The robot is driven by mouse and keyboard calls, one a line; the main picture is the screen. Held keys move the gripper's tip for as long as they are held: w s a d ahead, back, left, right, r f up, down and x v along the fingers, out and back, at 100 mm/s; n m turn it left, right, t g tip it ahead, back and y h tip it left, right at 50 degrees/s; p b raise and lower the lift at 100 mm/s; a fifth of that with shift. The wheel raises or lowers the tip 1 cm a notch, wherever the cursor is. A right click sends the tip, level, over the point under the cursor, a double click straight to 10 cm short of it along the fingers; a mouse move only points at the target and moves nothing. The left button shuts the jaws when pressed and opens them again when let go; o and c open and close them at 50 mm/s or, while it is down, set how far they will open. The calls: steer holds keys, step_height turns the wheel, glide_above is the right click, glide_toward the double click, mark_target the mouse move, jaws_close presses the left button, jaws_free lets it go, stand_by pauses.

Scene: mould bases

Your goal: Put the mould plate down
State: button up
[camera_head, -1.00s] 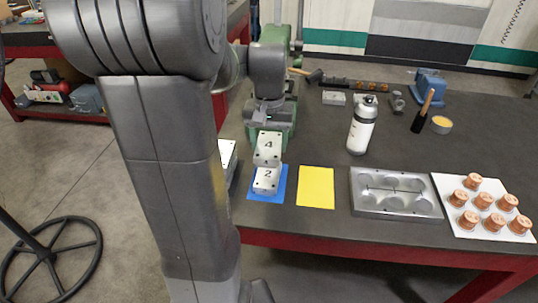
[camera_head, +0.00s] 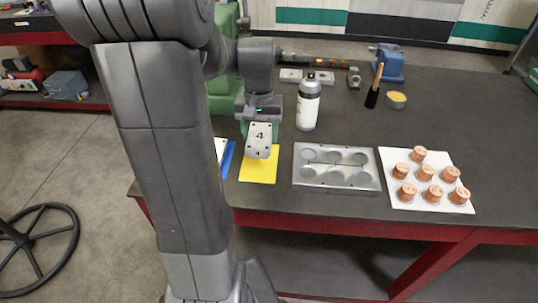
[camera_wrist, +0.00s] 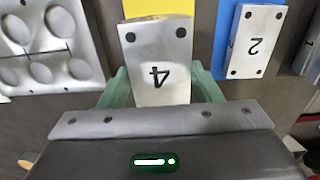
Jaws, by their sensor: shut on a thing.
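The mould plate marked 4 (camera_head: 259,141) is a pale metal block with dark holes. My gripper (camera_head: 262,126) is shut on it, and in the wrist view the green fingers (camera_wrist: 160,88) lie along both sides of the plate (camera_wrist: 160,55). The plate is over the back part of the yellow mat (camera_head: 258,173), which also shows beyond the plate in the wrist view (camera_wrist: 150,7). I cannot tell whether it touches the mat. A plate marked 2 (camera_wrist: 254,42) lies on the blue mat (camera_wrist: 228,20) beside it; my arm hides most of this in the head view.
A silver mould base with round hollows (camera_head: 337,168) stands right of the yellow mat. Further right is a white board (camera_head: 445,197) with several copper cylinders. A white bottle (camera_head: 308,105) stands behind. The table's front edge is close to the mats.

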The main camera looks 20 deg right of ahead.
mark_target(259, 135)
step_height(259, 135, down, 3)
steer(key=shift+w+a+r, duration=0.1)
steer(key=shift+w+r, duration=0.05)
steer(key=shift+f, duration=2.1)
steer(key=shift+f, duration=0.15)
steer(key=o, duration=1.4)
step_height(259, 135, up, 12)
steer(key=shift+r, duration=0.15)
steer(key=shift+f, duration=4.35)
